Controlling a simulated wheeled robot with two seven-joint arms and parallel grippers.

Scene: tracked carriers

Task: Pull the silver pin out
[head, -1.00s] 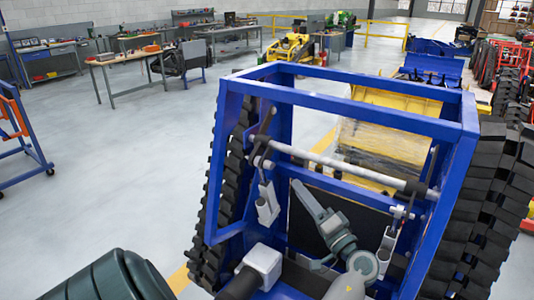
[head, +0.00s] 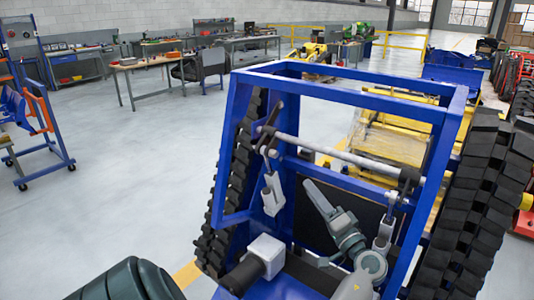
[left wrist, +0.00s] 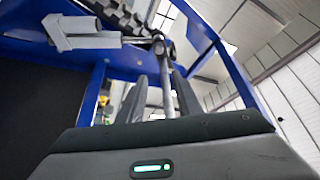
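A long silver pin (head: 335,153) runs crosswise inside the blue frame (head: 237,131), with dark arms and clamps at its ends. It looks fully seated there. My left gripper (head: 311,190) comes up from below inside the frame, its tips a little below the pin in the head view. In the left wrist view its two dark fingers (left wrist: 160,100) stand apart, and a silver rod (left wrist: 168,75) shows between and beyond them. I cannot tell whether they touch it. My right gripper is not in view.
White cylinders hang at the left (head: 272,195) and right (head: 383,236) inside the frame, close to my gripper. Large black tracks (head: 470,200) flank the frame. A blue rack (head: 45,140) stands far left. Open floor lies between it and the machine.

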